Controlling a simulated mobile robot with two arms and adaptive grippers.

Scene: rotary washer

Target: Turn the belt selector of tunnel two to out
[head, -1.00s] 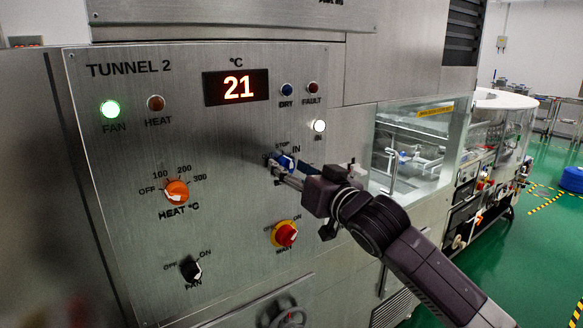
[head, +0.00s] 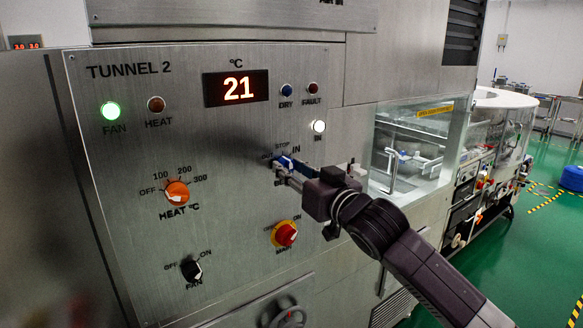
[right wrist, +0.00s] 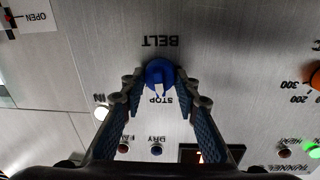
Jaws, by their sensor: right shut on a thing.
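The blue belt selector (head: 285,161) is on the tunnel 2 panel (head: 235,225), below the STOP label and between the OUT and IN labels. In the upside-down right wrist view the selector (right wrist: 160,73) is between the fingertips, with its white mark toward STOP as far as I can tell. My right gripper (head: 284,168) is shut on it; both fingers (right wrist: 159,83) show at its sides. The fingers partly hide the knob and the BELT label in the head view. The white IN lamp (head: 318,127) is lit. My left gripper is not in view.
The orange heat knob (head: 177,192), black fan knob (head: 191,269) and red main switch (head: 285,235) are on the same panel. The main switch is just below my right gripper. A glass-sided section (head: 415,150) is to the right, beyond my arm.

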